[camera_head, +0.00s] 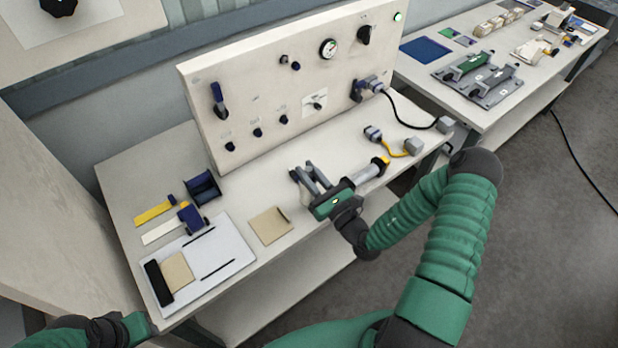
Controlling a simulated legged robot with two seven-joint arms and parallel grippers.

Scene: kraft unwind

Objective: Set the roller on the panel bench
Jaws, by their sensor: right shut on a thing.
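I cannot tell whether the roller touches the bench top. My left gripper (137,326) is low at the left edge, short of the bench; its fingers do not show clearly.
An upright panel (290,80) with knobs and a gauge stands at the back. A white board (205,262), a tan sheet (270,225), and blue and yellow tools (190,217) lie at left. Cable connectors (412,146) lie at right. A second bench (475,105) stands beyond.

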